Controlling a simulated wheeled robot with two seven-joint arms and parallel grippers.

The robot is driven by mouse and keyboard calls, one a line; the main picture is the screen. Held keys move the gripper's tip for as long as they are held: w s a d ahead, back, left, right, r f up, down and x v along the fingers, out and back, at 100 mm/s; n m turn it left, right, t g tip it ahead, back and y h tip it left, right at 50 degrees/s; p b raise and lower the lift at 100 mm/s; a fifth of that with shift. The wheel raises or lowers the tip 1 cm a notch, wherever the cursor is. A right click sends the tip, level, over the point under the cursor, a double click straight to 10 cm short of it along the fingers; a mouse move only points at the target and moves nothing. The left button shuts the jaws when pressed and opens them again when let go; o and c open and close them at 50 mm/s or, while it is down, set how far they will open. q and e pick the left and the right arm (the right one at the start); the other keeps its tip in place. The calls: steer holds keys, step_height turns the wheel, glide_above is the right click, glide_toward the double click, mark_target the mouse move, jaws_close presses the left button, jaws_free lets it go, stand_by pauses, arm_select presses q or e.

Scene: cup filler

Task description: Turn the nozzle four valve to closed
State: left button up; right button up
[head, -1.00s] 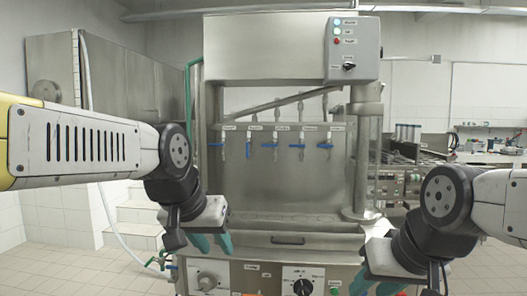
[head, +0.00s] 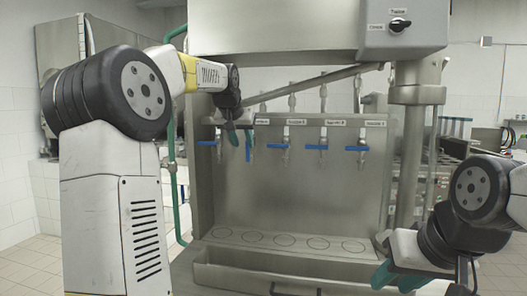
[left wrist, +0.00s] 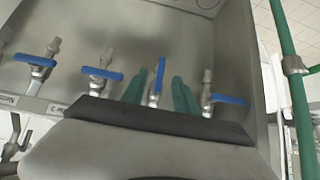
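Several nozzle valves with blue handles hang in a row on the steel machine. The second from the left has a handle that hangs down, seen in the left wrist view (left wrist: 156,82); the others lie crosswise. The labels are too small to read surely, and this valve's label is partly hidden. My left gripper (head: 240,138) is at this valve. In the left wrist view its teal fingers (left wrist: 159,90) are open, one on each side of the handle, with gaps visible. My right gripper (head: 396,278) is open and empty, low at the right, away from the valves.
Neighbouring crosswise handles (head: 208,143) (head: 288,147) sit close on both sides of my left gripper. A tray ledge (head: 290,277) juts out below. A control box (head: 402,30) with a black knob is at upper right. A green pipe (head: 171,190) runs at left.

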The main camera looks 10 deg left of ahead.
mark_target(247, 151)
arm_select(q)
steer(key=x, duration=0.8)
steer(key=shift+w+a+r, duration=0.2)
steer(key=shift+w, duration=0.35)
steer(key=shift+c, duration=0.2)
jaws_close()
